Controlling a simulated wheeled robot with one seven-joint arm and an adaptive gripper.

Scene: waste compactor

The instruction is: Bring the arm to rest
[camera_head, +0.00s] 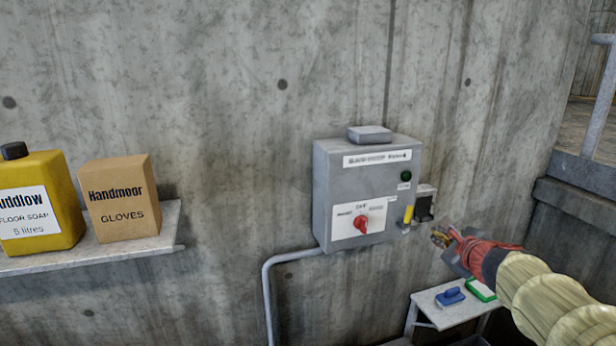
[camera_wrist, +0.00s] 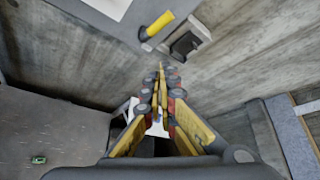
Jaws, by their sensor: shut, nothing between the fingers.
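My gripper (camera_head: 440,236) is at the right of the head view, on the end of my arm, with its fingers toward the grey control box. In the wrist view my gripper (camera_wrist: 160,72) is shut, its yellow fingers meeting at the tips with nothing between them. The grey control box (camera_head: 328,190) is on the concrete wall, with a red rotary switch (camera_head: 362,224) and a dark green button or lamp (camera_head: 406,176). A yellow handle-like part (camera_head: 408,214) is at its lower right corner. The fingertips look apart from the box.
A small black switch unit (camera_head: 424,206) is beside the box. Below is a small white shelf (camera_head: 446,316) with a blue item (camera_head: 451,296) and a green-edged item (camera_head: 482,289). A left shelf (camera_head: 150,245) holds a yellow soap jug (camera_head: 60,180) and a gloves carton (camera_head: 120,195). A railing (camera_head: 604,90) stands at right.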

